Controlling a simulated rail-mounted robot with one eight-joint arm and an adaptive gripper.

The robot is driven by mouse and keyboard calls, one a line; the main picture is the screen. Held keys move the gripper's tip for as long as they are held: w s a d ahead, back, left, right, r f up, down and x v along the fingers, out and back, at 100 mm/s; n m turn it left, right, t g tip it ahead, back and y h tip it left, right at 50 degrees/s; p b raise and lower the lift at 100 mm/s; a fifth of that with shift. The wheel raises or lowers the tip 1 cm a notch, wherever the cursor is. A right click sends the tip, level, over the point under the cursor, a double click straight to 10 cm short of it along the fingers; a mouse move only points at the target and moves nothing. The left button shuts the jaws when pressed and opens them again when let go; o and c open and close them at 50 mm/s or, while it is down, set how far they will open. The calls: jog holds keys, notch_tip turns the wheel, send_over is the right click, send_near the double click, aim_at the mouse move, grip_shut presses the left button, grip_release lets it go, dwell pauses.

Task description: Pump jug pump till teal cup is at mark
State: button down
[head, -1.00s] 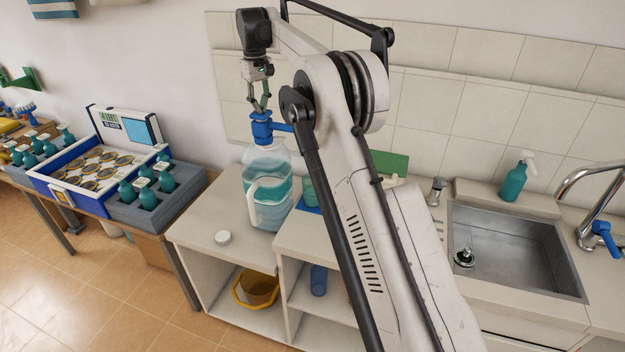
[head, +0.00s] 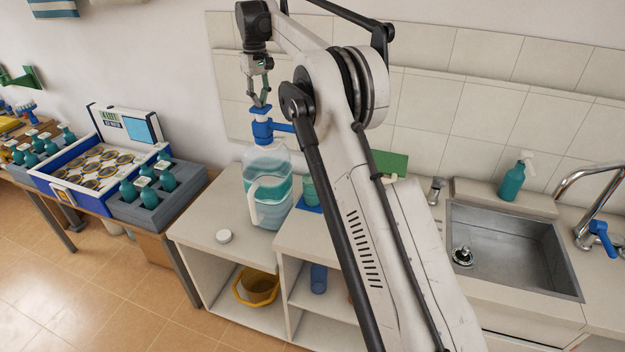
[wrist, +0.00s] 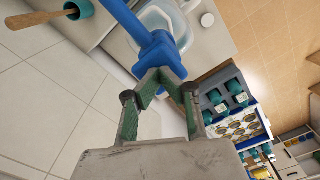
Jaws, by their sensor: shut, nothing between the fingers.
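The clear jug (head: 268,212) stands upright on the counter with bluish liquid in it. Its blue pump (head: 263,130) is on top, with a spout pointing right. My gripper (head: 262,103) is shut and empty, fingertips at the top of the pump head. In the wrist view, the closed fingertips (wrist: 160,76) meet at the blue pump (wrist: 157,52). The teal cup (head: 309,188) stands on a blue mat right of the jug, partly hidden by my arm. Its mark and fill level cannot be made out.
A white cap (head: 223,236) lies on the counter before the jug. A sink (head: 515,250) and a teal spray bottle (head: 514,180) are at the right. At the left, a grey crate (head: 160,205) holds teal bottles beside a blue-edged tray (head: 65,185) of round items.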

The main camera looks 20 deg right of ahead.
jog(key=shift+r, duration=0.15)
jog(key=shift+f+b, duration=0.3)
jog(key=shift+f, duration=0.6)
dwell(1.1)
jog(key=shift+r, duration=0.1)
dwell(0.3)
jog(key=shift+r+p, duration=0.6)
jog(key=shift+r, duration=0.15)
notch_tip(320, 180, up, 6)
jog(key=p, duration=0.4)
jog(key=shift+r, duration=0.1)
